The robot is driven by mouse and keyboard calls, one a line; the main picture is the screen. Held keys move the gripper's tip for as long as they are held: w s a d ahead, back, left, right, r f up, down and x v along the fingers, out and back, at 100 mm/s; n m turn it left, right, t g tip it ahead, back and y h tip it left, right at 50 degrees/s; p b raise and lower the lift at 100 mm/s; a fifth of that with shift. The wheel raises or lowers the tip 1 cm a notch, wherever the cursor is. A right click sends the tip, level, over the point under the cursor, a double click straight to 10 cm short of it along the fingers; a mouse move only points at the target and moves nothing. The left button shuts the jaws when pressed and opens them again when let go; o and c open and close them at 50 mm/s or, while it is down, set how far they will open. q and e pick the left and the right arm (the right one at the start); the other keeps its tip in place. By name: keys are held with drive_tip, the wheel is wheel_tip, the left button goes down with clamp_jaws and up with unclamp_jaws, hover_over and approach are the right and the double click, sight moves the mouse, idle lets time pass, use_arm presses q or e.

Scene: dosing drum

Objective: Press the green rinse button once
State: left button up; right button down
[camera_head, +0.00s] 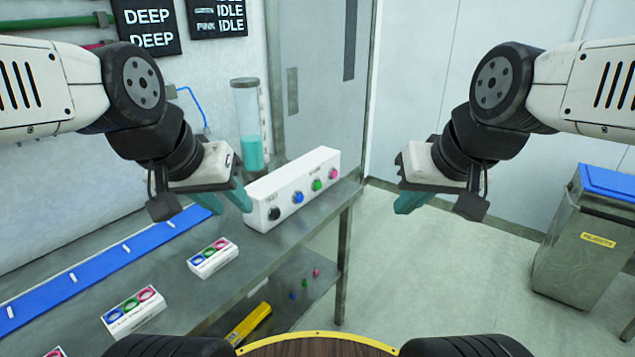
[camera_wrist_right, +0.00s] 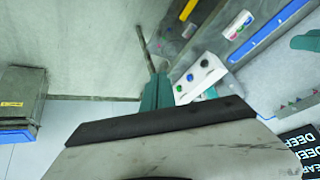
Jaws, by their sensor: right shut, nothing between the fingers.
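A white button box (camera_head: 262,192) stands on the steel bench. Its sloped front carries black, blue, green and pink buttons from near to far. The green button (camera_head: 317,184) is third, between blue (camera_head: 298,196) and pink (camera_head: 333,173). The right wrist view shows the box (camera_wrist_right: 213,82) and its green button (camera_wrist_right: 179,88), just beside my finger. My right gripper (camera_head: 408,203) is shut and empty, over the floor right of the box, apart from it. My left gripper (camera_head: 226,200) has its teal fingers apart, at the box's near left end; whether it touches is unclear.
A clear cylinder with teal liquid (camera_head: 250,125) stands behind the box. Small button blocks (camera_head: 213,258) and a blue strip (camera_head: 120,255) lie along the bench. A grey bin with a blue lid (camera_head: 585,235) stands far right. Floor right of the bench is clear.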

sight(318, 185)
drive_tip(key=shift+w, duration=0.1)
idle(0.4)
drive_tip(key=w+a+f+m+t, duration=0.1)
drive_tip(key=w+f+t, duration=0.2)
drive_tip(key=w, duration=1.3)
drive_tip(key=w+a+f+t, duration=0.1)
drive_tip(key=w+f+t, duration=0.2)
drive_tip(key=w, duration=1.3)
drive_tip(key=w+a+f+m+t+y, duration=0.1)
drive_tip(key=w+a+f+t, duration=0.15)
drive_tip(key=w+f, duration=0.6)
wheel_tip(318, 185, down, 12)
drive_tip(key=s+d+m+t, duration=0.1)
drive_tip(key=m+t, duration=0.3)
drive_tip(key=shift+r+t, duration=0.2)
drive_tip(key=shift+t, duration=0.15)
drive_tip(key=shift+s, duration=0.1)
drive_tip(key=shift+w+a, duration=0.9)
drive_tip(key=shift+a, duration=0.25)
drive_tip(key=shift+w+a, duration=0.85)
drive_tip(key=shift+a, duration=0.3)
drive_tip(key=shift+w+a, duration=0.9)
drive_tip(key=shift+a, duration=0.25)
drive_tip(key=shift+a, duration=0.15)
